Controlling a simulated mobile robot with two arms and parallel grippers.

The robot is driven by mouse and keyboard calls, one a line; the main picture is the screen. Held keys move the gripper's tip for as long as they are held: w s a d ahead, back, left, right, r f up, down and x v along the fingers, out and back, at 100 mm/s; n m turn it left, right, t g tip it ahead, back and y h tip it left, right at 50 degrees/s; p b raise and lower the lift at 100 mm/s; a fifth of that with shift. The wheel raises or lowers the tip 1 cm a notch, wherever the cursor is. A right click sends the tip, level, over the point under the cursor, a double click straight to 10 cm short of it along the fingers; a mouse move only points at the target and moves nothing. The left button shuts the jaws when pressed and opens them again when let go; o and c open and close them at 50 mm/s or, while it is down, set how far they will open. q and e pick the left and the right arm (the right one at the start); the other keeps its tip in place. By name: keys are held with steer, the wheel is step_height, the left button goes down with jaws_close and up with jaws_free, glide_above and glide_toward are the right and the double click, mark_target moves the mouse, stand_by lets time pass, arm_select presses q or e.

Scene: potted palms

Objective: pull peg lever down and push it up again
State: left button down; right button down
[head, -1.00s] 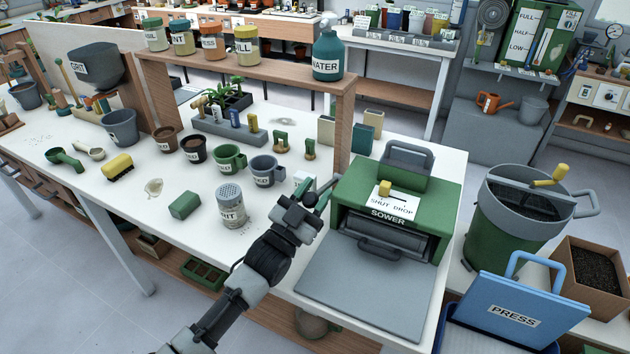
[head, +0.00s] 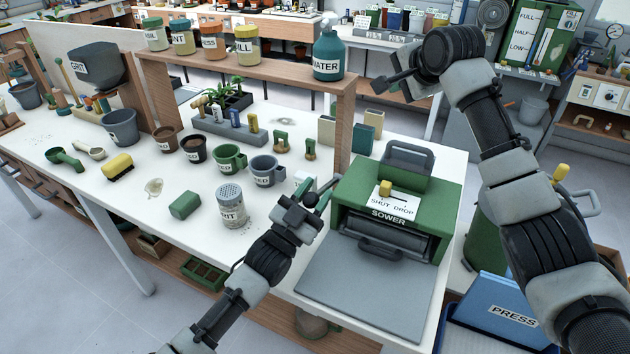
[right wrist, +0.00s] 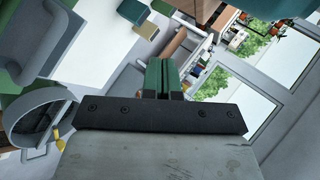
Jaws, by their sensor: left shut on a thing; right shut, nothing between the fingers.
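The green sower (head: 448,195) stands at the table's right end. A yellow peg (head: 385,188) stands on its top at the SHUT end of a white SHUT DROP plate (head: 405,205). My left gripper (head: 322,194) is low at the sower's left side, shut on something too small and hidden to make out. My right gripper (head: 368,85) is raised behind and above the sower, well apart from the peg. In the right wrist view its green-padded fingers (right wrist: 164,76) are together with nothing between them.
The sower's grey handle (head: 408,155) rises behind the peg, and a grey tray (head: 360,290) lies in front. A wooden shelf (head: 250,68) with a WATER bottle (head: 328,55) stands left. A blue PRESS board (head: 490,295) and a yellow-handled bin are partly behind my right arm.

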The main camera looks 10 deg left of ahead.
arm_select(q)
steer(key=shift+r, duration=0.1)
arm_select(e)
steer(key=s+a+n+g, duration=0.4)
steer(key=s+a, duration=0.3)
steer(key=a, duration=0.2)
steer(key=n+g+h, duration=0.3)
steer(key=h, duration=0.1)
glide_above(316, 193)
steer(key=d, duration=0.1)
step_height(316, 193, down, 10)
steer(key=f, duration=0.3)
steer(key=shift+a+f, duration=0.1)
steer(key=shift+a, duration=0.3)
steer(key=shift+s+a+f, duration=0.1)
steer(key=shift+s+f, duration=0.05)
steer(key=shift+f, duration=0.35)
